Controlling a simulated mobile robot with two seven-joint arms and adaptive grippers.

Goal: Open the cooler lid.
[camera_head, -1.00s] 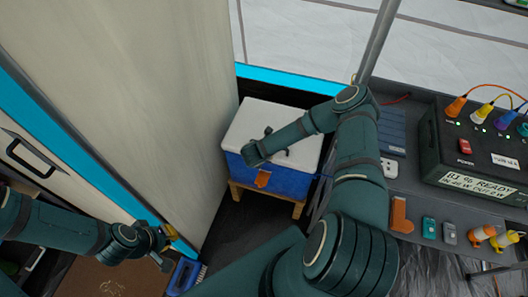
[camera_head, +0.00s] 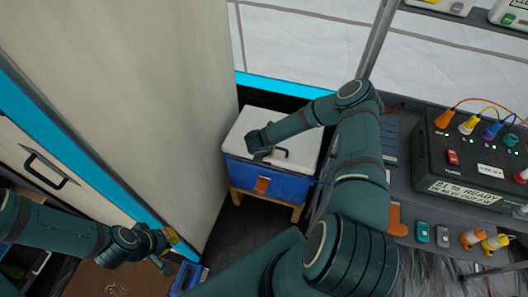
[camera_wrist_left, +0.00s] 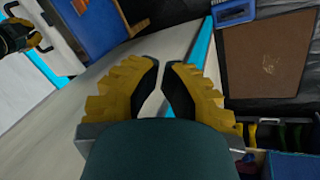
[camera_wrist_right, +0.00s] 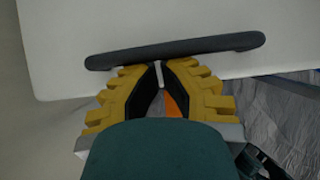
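The blue cooler (camera_head: 290,187) with a white lid (camera_head: 255,122) stands on a low wooden stand. An orange latch (camera_head: 263,185) shows on its front. The lid looks down on the box. My right gripper (camera_head: 274,152) is at the dark bar handle near the lid's front edge. In the right wrist view, the handle (camera_wrist_right: 175,49) runs across just beyond my fingertips (camera_wrist_right: 160,66). Those fingers are nearly together with nothing clearly between them; I cannot tell whether they touch the handle.
A pale cabinet side (camera_head: 150,100) with a cyan edge rises left of the cooler. A grey workbench (camera_head: 415,190) with a black power box (camera_head: 475,165) is on the right. A metal pole (camera_head: 378,40) stands behind my right arm.

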